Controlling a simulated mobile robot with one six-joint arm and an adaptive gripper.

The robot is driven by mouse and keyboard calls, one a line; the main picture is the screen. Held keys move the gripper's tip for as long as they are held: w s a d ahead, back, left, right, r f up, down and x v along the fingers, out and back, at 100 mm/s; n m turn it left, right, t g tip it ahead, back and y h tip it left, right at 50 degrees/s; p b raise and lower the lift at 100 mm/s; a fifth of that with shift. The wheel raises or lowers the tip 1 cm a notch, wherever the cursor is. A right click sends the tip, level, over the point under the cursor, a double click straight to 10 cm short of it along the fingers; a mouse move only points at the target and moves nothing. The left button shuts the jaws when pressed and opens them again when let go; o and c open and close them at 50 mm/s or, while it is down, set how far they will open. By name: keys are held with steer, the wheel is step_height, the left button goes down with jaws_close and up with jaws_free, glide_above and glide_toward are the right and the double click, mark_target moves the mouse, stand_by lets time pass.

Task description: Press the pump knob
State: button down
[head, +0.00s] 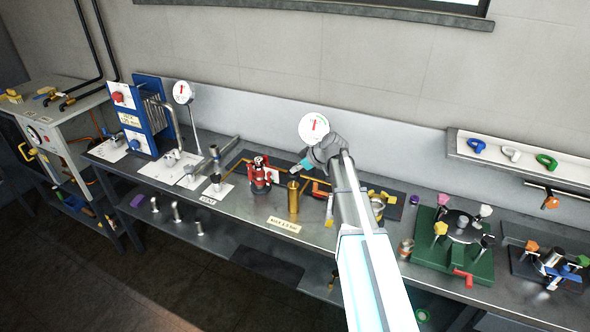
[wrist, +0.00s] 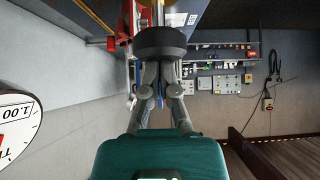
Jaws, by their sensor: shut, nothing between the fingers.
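A brass cylinder (head: 293,198) stands upright on the bench in the head view. A dark round knob (wrist: 160,42) shows large in the wrist view, on a metal stem with brass beyond it. It appears to be the pump knob at the cylinder's top, small and partly hidden by my gripper in the head view. My gripper (head: 296,169) is at the top of the cylinder. In the wrist view my gripper (wrist: 161,68) is shut and empty, its fingertips right at the knob. I cannot tell whether they touch it.
A red valve body (head: 260,174) stands close left of the cylinder. A white dial gauge (head: 313,127) is behind my wrist. A green base (head: 430,262) with coloured knobs is at right. A label plate (head: 284,225) lies at the bench's front edge.

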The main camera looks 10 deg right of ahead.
step_height(320, 180, up, 3)
steer(key=shift+f+p, duration=0.15)
steer(key=shift+p, duration=0.9)
steer(key=p+v, duration=0.6)
steer(key=v, duration=0.3)
steer(key=shift+s+d, duration=0.2)
steer(key=shift+d, duration=0.15)
steer(key=s+a+f+m+g+h+b, duration=0.2)
steer(key=s+f+m, duration=0.3)
steer(key=s, duration=0.7)
steer(key=s+a+f+m+g+h+b, duration=0.3)
steer(key=s+f, duration=0.4)
steer(key=s, duration=0.5)
steer(key=a+m+h+b, duration=0.1)
steer(key=m+h, duration=0.1)
steer(key=shift+s+a+f+m+b, duration=0.2)
steer(key=shift+s+m+b, duration=0.1)
steer(key=shift+s+m, duration=0.1)
